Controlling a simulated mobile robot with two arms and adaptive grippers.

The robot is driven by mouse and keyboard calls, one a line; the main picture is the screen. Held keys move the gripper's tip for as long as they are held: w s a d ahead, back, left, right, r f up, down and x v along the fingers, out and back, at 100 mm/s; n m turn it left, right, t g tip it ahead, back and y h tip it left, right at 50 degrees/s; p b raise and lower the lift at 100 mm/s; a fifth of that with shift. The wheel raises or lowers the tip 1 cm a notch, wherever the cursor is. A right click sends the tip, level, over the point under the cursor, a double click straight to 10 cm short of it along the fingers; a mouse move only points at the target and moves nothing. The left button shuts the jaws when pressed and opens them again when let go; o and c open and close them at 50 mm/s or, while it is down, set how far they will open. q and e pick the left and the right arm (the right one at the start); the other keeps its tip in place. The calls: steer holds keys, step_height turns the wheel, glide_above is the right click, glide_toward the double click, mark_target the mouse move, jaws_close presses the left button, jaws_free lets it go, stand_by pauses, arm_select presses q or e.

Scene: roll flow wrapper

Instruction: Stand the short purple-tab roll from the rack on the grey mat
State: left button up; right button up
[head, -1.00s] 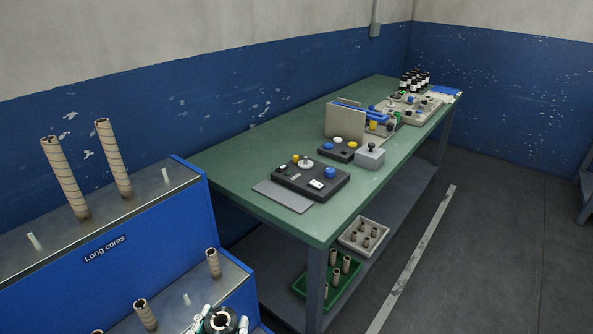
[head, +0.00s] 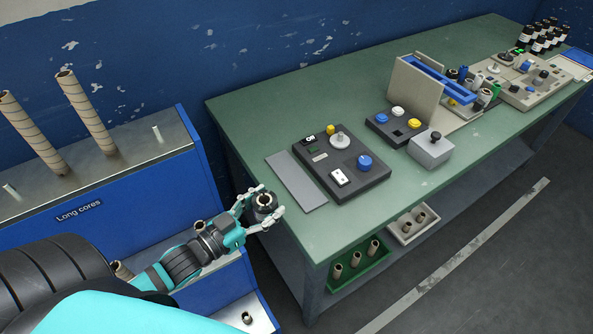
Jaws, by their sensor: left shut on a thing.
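My left gripper (head: 264,210) is shut on a short dark roll (head: 265,200) with a pale core end facing up. No purple tab can be made out on it. The gripper holds it in the air between the rack and the table's near left edge in this view. The grey mat (head: 296,181) lies flat and bare on the green table, up and to the right of the roll. The blue stepped rack (head: 150,201) is at the left, its lower step partly hidden by my arm. My right gripper is not in view.
A dark control box (head: 342,168) with a blue knob sits just right of the mat. A button box (head: 394,128), a grey box (head: 431,150) and a beige stand (head: 414,91) are farther along. Two tall cores (head: 86,112) stand on the rack. Trays of cores are below.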

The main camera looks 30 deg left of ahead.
arm_select(q)
steer(key=shift+w+a+r, duration=0.2)
steer(key=shift+a, duration=0.25)
steer(key=p, duration=0.1)
glide_above(295, 178)
steer(key=shift+s+f, duration=0.4)
steer(key=shift+f, duration=0.25)
steer(key=shift+w, duration=0.35)
steer(key=shift+w+f, duration=0.15)
steer(key=shift+f, duration=0.1)
step_height(295, 178, down, 3)
steer(key=shift+f, duration=0.1)
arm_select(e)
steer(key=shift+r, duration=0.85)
arm_select(q)
steer(key=shift+f, duration=0.1)
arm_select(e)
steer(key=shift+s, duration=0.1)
arm_select(q)
steer(key=o, duration=1.2)
steer(key=shift+o, duration=0.2)
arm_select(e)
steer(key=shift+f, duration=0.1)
